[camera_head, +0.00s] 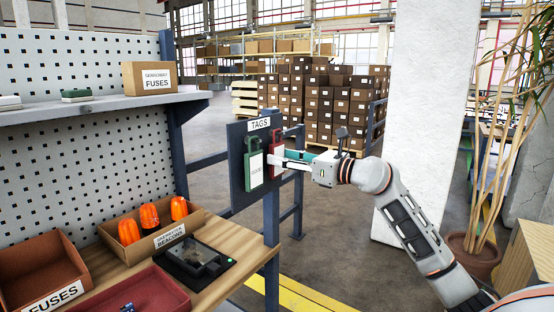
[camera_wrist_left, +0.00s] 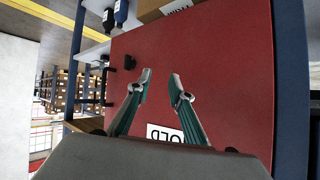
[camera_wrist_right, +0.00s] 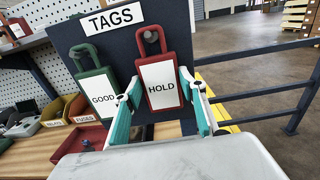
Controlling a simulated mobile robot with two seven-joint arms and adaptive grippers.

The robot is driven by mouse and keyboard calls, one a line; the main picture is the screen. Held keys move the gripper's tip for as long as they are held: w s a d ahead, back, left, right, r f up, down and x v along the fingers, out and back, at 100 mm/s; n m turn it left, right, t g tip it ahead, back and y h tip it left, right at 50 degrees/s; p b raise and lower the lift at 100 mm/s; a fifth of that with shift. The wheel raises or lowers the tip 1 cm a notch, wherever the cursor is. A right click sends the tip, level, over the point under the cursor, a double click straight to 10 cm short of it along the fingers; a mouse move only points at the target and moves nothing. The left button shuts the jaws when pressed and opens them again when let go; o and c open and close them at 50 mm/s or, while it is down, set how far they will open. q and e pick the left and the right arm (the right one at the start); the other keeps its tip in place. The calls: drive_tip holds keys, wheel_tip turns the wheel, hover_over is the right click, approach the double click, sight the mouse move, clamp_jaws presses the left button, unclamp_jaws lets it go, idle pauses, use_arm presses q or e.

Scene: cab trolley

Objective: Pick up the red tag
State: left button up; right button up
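The red tag (camera_wrist_right: 162,82), with a white HOLD label, hangs by its loop from a peg on the dark tag board (camera_wrist_right: 72,38), right of the green GOOD tag (camera_wrist_right: 101,95). In the head view the red tag (camera_head: 276,143) is partly hidden by my right gripper (camera_head: 279,161). In the right wrist view my right gripper (camera_wrist_right: 160,84) has its fingers apart, one at each side edge of the tag; contact is not clear. In the left wrist view my left gripper (camera_wrist_left: 160,77) has its fingers apart with nothing between them, before a red surface (camera_wrist_left: 225,75).
The wooden bench (camera_head: 243,258) carries a bin of orange beacons (camera_head: 165,243), a FUSES bin (camera_head: 40,268) and a black device (camera_head: 195,262). Blue rails (camera_head: 292,205) stand behind the tag board. A white pillar (camera_head: 425,110) and a plant pot (camera_head: 472,255) are at right.

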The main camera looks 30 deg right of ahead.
drive_tip(key=shift+r, duration=0.15)
drive_tip(key=shift+r, duration=0.55)
drive_tip(key=shift+s+d, duration=0.15)
drive_tip(key=shift+s, duration=0.1)
drive_tip(key=b+v, duration=0.5)
drive_tip(key=v, duration=1.2)
drive_tip(key=shift+s, duration=0.25)
drive_tip(key=shift+d, duration=0.1)
